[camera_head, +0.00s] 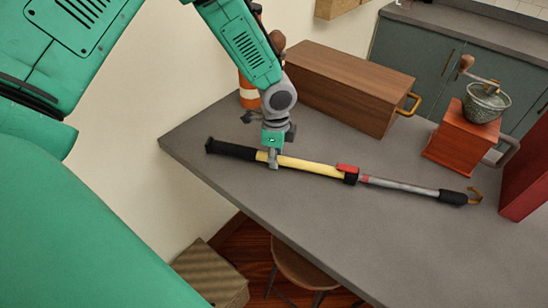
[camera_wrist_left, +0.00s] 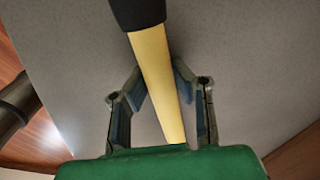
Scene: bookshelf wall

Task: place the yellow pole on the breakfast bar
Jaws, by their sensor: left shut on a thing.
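The yellow pole (camera_head: 315,168) has a black grip at its left end, a red clip at its middle and a grey shaft ending in a black part and a brass-coloured hook at the right. It lies along or just above the grey breakfast bar (camera_head: 330,225); I cannot tell if it touches. My left gripper (camera_head: 273,161) comes down from above and is shut on the yellow section near the black grip. In the left wrist view the pole (camera_wrist_left: 158,70) runs between the two fingers (camera_wrist_left: 161,78). My right gripper is not in view.
A wooden box (camera_head: 345,85) with a brass handle stands behind the pole. A coffee grinder (camera_head: 462,135) stands at the right, beside a red object (camera_head: 530,165). An orange and white object (camera_head: 249,95) is behind my arm. A stool (camera_head: 305,268) is below the bar's front edge.

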